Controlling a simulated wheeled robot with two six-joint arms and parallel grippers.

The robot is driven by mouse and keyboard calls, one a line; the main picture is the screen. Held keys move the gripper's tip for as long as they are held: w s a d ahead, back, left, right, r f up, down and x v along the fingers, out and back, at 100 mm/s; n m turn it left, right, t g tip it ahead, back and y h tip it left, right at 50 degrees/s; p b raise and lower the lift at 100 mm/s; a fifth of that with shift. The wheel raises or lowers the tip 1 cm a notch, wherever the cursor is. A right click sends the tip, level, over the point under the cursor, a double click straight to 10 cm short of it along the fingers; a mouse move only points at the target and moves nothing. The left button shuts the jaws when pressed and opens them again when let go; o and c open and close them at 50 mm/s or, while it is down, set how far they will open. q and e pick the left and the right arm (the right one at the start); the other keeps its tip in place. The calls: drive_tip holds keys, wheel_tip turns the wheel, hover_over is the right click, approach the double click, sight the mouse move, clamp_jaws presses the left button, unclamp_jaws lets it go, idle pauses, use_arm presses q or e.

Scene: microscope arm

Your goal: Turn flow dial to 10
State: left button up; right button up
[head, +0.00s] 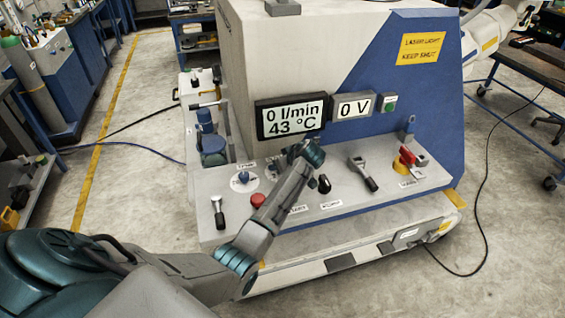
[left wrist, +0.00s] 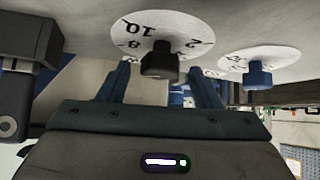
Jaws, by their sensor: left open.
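In the left wrist view, a white round dial (left wrist: 190,30) has a black knob (left wrist: 160,62) and printed numbers, among them 2, 8 and 10. My left gripper (left wrist: 160,70) is open, with its two blue-grey fingers one on each side of the black knob. Gaps show on both sides; how deep the knob sits between the fingers is unclear. The knob's pointer cannot be read. In the head view my left arm reaches over the panel and hides this dial. The display (head: 290,117) reads 0 l/min and 43 °C. My right gripper is not in view.
A smaller dial with a blue knob (head: 243,177) is left of my arm; its blue knob (left wrist: 258,75) also shows in the left wrist view. A red button (head: 258,200), a black toggle (head: 324,184), a lever (head: 363,172) and a red-yellow switch (head: 405,158) share the panel.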

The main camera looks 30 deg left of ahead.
use_arm(q)
drive_tip(key=c, duration=1)
drive_tip(key=shift+s, duration=0.1)
drive_tip(key=m+t+p, duration=0.1)
drive_tip(key=m+t+h+p, duration=0.1)
drive_tip(key=m, duration=0.1)
drive_tip(key=shift+s+a+r, duration=0.1)
drive_tip(key=shift+r, duration=0.1)
drive_tip(key=m+t+h+p, duration=0.1)
drive_tip(key=m, duration=0.1)
drive_tip(key=m+t+h+p, duration=0.1)
drive_tip(key=m+p, duration=0.1)
drive_tip(key=shift+s+a+h, duration=0.15)
drive_tip(key=shift+a+h, duration=0.05)
drive_tip(key=shift+h, duration=0.2)
drive_tip(key=m+t+h+p, duration=0.1)
drive_tip(key=m, duration=0.1)
drive_tip(key=shift+a+f+m+h, duration=0.1)
drive_tip(key=shift+m+h, duration=0.3)
drive_tip(key=shift+a+m+h+p, duration=0.1)
drive_tip(key=shift+m+h+p, duration=0.3)
drive_tip(key=shift+m+h, duration=0.65)
drive_tip(key=shift+f+m, duration=0.1)
drive_tip(key=shift+m, duration=0.15)
